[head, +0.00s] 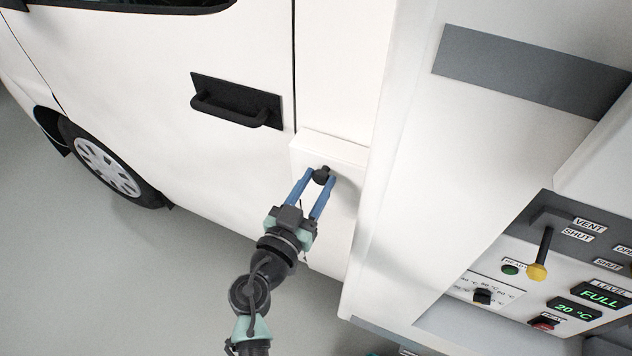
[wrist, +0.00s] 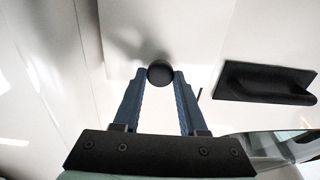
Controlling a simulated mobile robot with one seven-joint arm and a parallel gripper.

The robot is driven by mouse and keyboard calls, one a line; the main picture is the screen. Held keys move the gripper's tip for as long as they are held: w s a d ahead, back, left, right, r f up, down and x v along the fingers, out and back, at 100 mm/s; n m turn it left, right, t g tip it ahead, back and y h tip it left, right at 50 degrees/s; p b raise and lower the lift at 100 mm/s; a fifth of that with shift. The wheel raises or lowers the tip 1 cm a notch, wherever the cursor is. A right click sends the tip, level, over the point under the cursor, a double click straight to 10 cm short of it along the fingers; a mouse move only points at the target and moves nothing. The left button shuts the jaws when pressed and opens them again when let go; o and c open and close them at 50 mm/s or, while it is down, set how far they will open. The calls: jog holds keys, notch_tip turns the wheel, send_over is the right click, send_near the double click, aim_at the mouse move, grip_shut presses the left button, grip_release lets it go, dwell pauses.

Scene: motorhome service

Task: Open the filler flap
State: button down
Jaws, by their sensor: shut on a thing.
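The filler flap (head: 338,208) is a white panel on the side of the white motorhome, right of the door seam. It looks closed, lying against the body side. A round black knob (head: 322,175) sits on it. My gripper (head: 321,179) has its two blue fingers on either side of the knob, shut on it. In the wrist view the knob (wrist: 160,73) is held between the fingertips of my gripper (wrist: 160,77), and the flap (wrist: 185,30) shows pale behind it.
A black door handle (head: 237,101) is left of the flap; it also shows in the wrist view (wrist: 265,82). The grey floor (head: 150,280) is clear at lower left.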

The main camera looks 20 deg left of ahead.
jog(key=shift+s+f+b, duration=0.1)
jog(key=shift+f+b, duration=0.1)
jog(key=shift+b, duration=0.2)
jog(key=s+f+t+b, duration=0.3)
jog(key=f+b, duration=0.7)
jog(key=b, duration=2.3)
jog(key=s+f+t+b, duration=0.2)
jog(key=f+t+b, duration=0.4)
jog(key=b, duration=2.8)
jog(key=shift+s+f, duration=0.4)
jog(key=shift+f, duration=2.05)
jog(key=c, duration=0.5)
grip_release()
jog(key=shift+w, duration=0.1)
jog(key=shift+o, duration=0.2)
jog(key=shift+a+r, duration=0.1)
